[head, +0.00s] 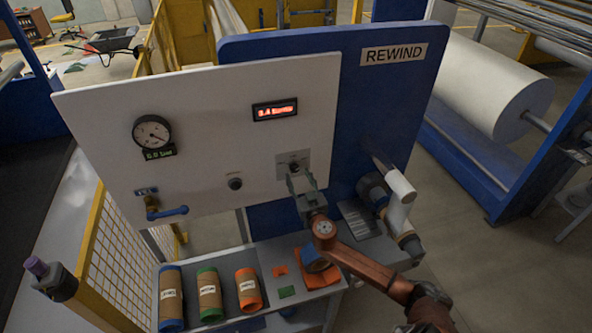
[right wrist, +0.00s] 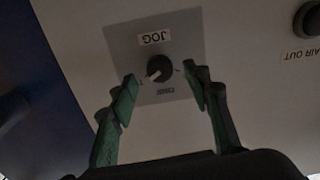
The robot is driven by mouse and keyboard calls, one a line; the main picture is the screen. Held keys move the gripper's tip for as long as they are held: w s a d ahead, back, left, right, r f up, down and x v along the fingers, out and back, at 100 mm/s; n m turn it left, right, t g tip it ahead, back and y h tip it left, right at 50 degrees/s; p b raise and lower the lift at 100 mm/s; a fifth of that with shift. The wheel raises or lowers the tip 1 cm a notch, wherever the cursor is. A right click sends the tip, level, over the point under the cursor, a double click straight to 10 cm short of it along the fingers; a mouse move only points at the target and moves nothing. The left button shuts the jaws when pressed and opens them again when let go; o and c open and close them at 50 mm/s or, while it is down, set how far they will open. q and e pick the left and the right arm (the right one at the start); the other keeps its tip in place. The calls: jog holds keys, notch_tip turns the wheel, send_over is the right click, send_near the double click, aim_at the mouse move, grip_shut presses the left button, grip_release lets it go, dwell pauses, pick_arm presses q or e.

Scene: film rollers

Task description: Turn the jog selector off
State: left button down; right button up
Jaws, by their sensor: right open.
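The jog selector is a round black knob with a white pointer mark on a grey plate. It sits on the white panel (head: 90,130), low and right of the middle, partly behind my right gripper (head: 301,182) in the head view. In the right wrist view the jog selector (right wrist: 158,68) shows clearly, with its JOG label upside down and the white mark toward the lower left. My right gripper's green fingers (right wrist: 160,88) are open, one on each side of the knob in that view, with nothing between them. Whether they touch the plate cannot be told.
A black button (head: 235,184) labelled AIR OUT in the wrist view is left of the selector. A gauge (head: 151,132) and blue-handled valve (head: 168,213) are farther left.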

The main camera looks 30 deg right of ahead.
aim_at(296, 171)
jog(key=x, duration=0.3)
jog(key=shift+w+p, duration=0.1)
jog(key=shift+p, duration=0.2)
jog(key=shift+w+d, duration=0.1)
jog(key=shift+w, duration=0.15)
jog(key=shift+c, duration=0.4)
jog(key=c, duration=1.1)
